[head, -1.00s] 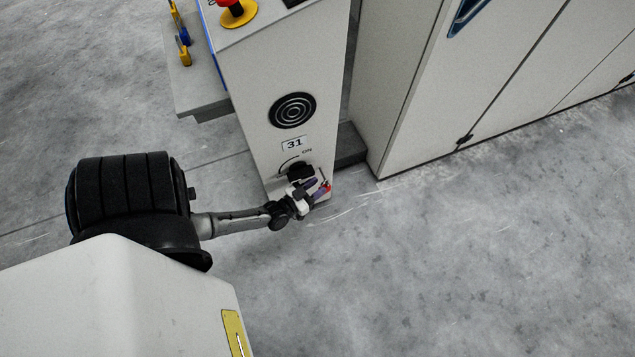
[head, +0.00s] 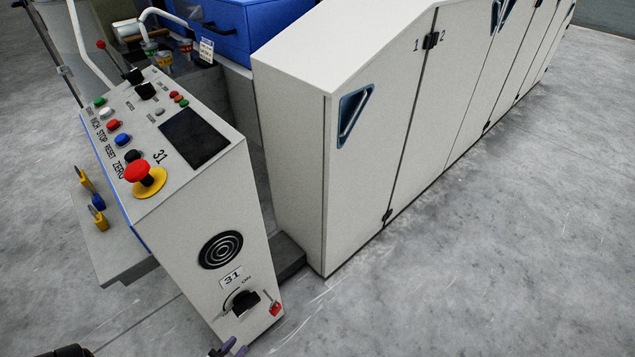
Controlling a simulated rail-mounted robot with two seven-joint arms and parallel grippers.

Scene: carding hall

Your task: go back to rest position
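My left gripper (head: 232,347) shows only in part at the bottom edge of the head view, with its purple finger pads just below the front panel of the control cabinet (head: 208,205). The rest of it is cut off, so I cannot tell whether it is open or shut. The black rotary switch (head: 241,303), under the "31" label, is just above the gripper and appears apart from it. A red padlock (head: 275,306) hangs to the right of the switch. My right gripper is not in view.
A red emergency stop (head: 138,171) on a yellow base and several buttons sit on the cabinet top. A side shelf (head: 122,262) with yellow and blue tools juts out left. A long white machine housing (head: 293,165) stands right. Grey floor (head: 480,250) is clear at the right.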

